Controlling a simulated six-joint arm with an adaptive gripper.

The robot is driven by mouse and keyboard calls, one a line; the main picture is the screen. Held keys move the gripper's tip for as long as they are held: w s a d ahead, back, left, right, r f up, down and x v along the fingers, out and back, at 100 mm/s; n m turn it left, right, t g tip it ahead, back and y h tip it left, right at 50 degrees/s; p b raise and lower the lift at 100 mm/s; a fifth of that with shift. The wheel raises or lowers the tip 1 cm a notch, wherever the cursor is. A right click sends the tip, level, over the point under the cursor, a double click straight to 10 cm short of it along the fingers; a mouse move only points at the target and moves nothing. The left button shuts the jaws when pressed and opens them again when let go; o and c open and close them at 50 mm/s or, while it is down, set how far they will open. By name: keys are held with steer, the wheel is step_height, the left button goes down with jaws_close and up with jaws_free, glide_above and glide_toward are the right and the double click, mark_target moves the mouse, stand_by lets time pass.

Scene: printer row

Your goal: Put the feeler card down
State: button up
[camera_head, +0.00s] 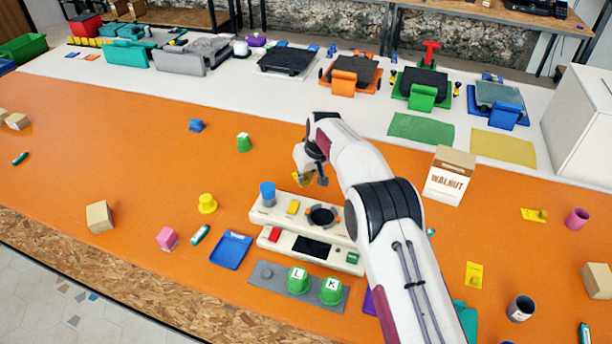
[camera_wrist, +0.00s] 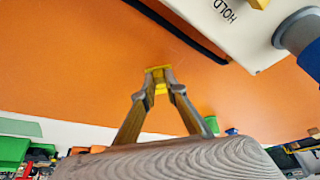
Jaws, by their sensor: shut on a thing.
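My gripper (camera_head: 313,180) is above the orange table, just behind the white control panel. It is shut on a small yellow piece, which I take to be the feeler card (camera_head: 301,180). In the wrist view the yellow feeler card (camera_wrist: 158,71) sits between the two fingertips, mostly hidden by them, with orange table beyond it. I cannot tell how high it is above the table. Another yellow card (camera_head: 474,275) lies flat at the right, and a yellow piece (camera_head: 534,215) lies further right.
The white panel (camera_head: 283,214) carries a blue cylinder (camera_head: 267,194), a yellow block and a dark round opening. Orange table (camera_head: 120,150) is broadly clear at left.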

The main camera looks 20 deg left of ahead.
steer(key=o, duration=0.7)
steer(key=shift+v, duration=6.1)
steer(key=shift+w, duration=0.15)
steer(key=shift+r, duration=0.15)
